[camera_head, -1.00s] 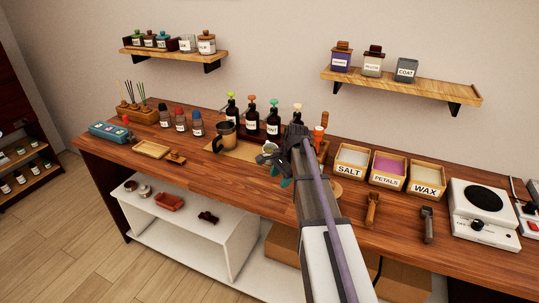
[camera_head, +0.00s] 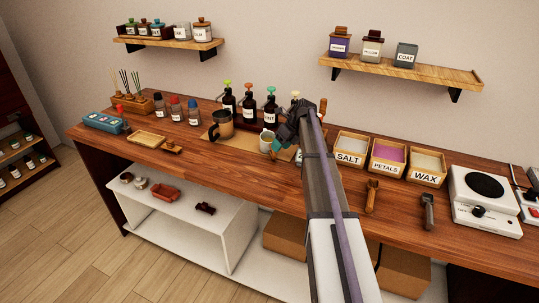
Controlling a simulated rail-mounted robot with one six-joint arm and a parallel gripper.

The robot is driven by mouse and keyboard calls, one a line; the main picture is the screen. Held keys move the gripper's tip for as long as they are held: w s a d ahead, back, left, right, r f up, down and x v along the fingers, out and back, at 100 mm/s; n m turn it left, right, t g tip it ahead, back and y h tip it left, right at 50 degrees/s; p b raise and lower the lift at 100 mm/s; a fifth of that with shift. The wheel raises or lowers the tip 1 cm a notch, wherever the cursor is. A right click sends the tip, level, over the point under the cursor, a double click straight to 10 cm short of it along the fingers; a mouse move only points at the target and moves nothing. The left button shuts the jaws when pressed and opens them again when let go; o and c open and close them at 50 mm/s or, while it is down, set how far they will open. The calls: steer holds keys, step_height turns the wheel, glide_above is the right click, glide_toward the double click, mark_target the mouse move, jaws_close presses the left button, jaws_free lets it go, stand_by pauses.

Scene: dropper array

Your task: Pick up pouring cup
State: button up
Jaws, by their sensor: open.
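A dark metallic cup with a black handle (camera_head: 222,125), which looks like a pouring cup, stands upright on a light wooden board (camera_head: 211,140) on the counter. A smaller pale cup (camera_head: 266,142) stands to its right, at my gripper.
Pump bottles (camera_head: 249,104) stand behind the cups. Boxes of salt (camera_head: 350,147), petals (camera_head: 387,154) and wax (camera_head: 427,166) and a hot plate (camera_head: 482,191) are on the right. A wooden tray (camera_head: 146,138) lies left.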

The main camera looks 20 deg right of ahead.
mark_target(274, 153)
steer(key=b+x, duration=0.4)
steer(key=x, duration=0.1)
steer(key=shift+a+b, duration=0.1)
steer(key=shift+b, duration=0.2)
steer(key=shift+w+a, duration=0.1)
steer(key=shift+w, duration=0.05)
steer(key=shift+r, duration=0.2)
jaws_close()
